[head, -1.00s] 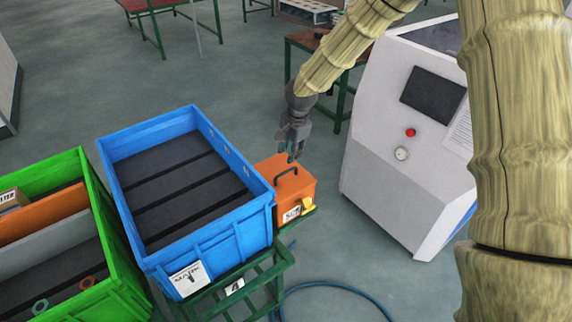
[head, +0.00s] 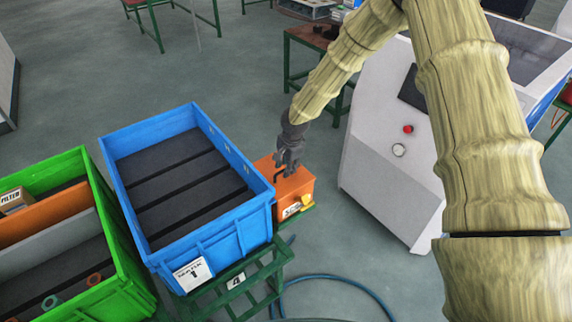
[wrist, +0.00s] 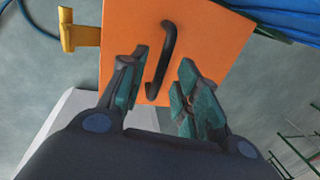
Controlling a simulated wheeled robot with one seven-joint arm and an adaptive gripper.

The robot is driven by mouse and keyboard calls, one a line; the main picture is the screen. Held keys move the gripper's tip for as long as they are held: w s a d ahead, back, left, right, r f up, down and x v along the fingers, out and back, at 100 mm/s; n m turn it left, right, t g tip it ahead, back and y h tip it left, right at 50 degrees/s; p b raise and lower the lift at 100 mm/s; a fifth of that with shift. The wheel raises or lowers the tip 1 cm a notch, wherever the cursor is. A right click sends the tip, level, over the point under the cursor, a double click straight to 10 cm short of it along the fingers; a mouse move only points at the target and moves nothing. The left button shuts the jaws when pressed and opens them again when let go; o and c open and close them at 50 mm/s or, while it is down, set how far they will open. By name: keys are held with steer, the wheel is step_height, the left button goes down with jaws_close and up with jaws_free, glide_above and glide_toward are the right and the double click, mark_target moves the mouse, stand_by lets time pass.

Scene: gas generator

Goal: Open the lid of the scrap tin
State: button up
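The scrap tin (head: 296,191) is an orange box beside the blue crate, with a label and a yellow part on its front. Its orange lid (wrist: 205,40) fills the upper middle of the wrist view and looks closed. A black bar handle (wrist: 162,60) stands on the lid. My gripper (head: 287,172) is right over the tin and partly hides the handle in the head view. In the wrist view my gripper (wrist: 158,85) is open, with its teal-padded fingers apart on either side of the handle's near end. Contact with the handle cannot be told.
The blue crate (head: 222,240) stands close on the tin's left, on a green stand (head: 262,285). A green crate (head: 125,290) is further left. A white machine (head: 385,185) stands to the right. A blue hose (head: 345,283) lies on the floor.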

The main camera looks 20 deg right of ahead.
steer(key=shift+f, duration=0.1)
jaws_close()
steer(key=shift+w+a, duration=0.1)
stand_by(0.3)
